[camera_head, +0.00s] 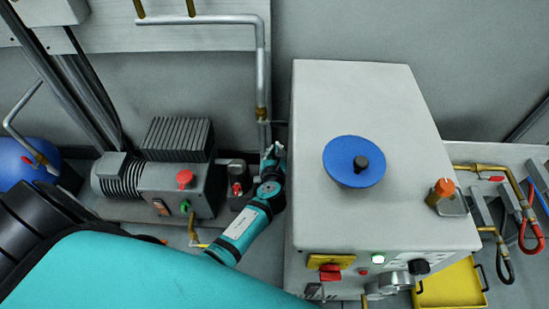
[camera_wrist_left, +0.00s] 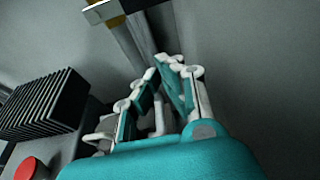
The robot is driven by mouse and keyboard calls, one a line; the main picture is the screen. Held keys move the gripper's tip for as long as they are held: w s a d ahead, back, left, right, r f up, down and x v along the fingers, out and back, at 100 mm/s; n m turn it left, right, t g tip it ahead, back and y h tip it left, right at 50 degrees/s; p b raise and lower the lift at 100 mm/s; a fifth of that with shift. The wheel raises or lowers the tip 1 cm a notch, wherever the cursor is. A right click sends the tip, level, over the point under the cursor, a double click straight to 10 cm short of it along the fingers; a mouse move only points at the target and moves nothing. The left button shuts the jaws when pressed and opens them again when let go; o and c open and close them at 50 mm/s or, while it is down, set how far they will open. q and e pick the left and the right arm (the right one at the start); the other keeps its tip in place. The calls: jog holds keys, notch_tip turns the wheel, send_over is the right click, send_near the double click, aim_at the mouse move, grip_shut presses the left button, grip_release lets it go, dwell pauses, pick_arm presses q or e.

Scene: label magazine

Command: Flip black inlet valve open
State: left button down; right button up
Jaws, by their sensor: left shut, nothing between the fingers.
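In the left wrist view a brass fitting (camera_wrist_left: 105,12) with a dark part shows at the top, beyond the fingers. My left gripper (camera_head: 273,153) is shut and empty, just below the fitting and apart from it; it also shows in the left wrist view (camera_wrist_left: 168,63). My right gripper is out of view.
The grey cabinet (camera_head: 310,150), with a blue disc (camera_head: 345,170) on top, stands close to the right of my left gripper. A pump (camera_head: 150,185) with a red knob and a finned block (camera_head: 177,139) stands to the left. A yellow tray (camera_head: 450,285) lies at the lower right.

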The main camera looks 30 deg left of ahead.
aim_at(279, 123)
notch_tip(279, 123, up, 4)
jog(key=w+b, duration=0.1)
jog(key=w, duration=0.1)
pick_arm(q)
jog(key=shift+w+a+r+p, duration=0.3)
jog(key=shift+w+r, duration=0.15)
jog(key=shift+w, duration=0.15)
jog(key=shift+w+a+r+p, duration=0.25)
jog(key=shift+w+r+p, duration=0.15)
jog(key=shift+w, duration=0.15)
jog(key=shift+w+a+r+p, duration=0.3)
jog(key=shift+w+r, duration=0.15)
jog(key=shift+w, duration=0.15)
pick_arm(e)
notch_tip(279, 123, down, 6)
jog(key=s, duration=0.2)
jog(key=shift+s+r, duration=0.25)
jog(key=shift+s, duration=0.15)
pick_arm(q)
jog(key=shift+w, duration=0.1)
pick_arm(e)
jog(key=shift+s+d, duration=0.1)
pick_arm(q)
jog(key=shift+d+r+n, duration=0.1)
jog(key=shift+r+n, duration=0.1)
jog(key=shift+n, duration=0.1)
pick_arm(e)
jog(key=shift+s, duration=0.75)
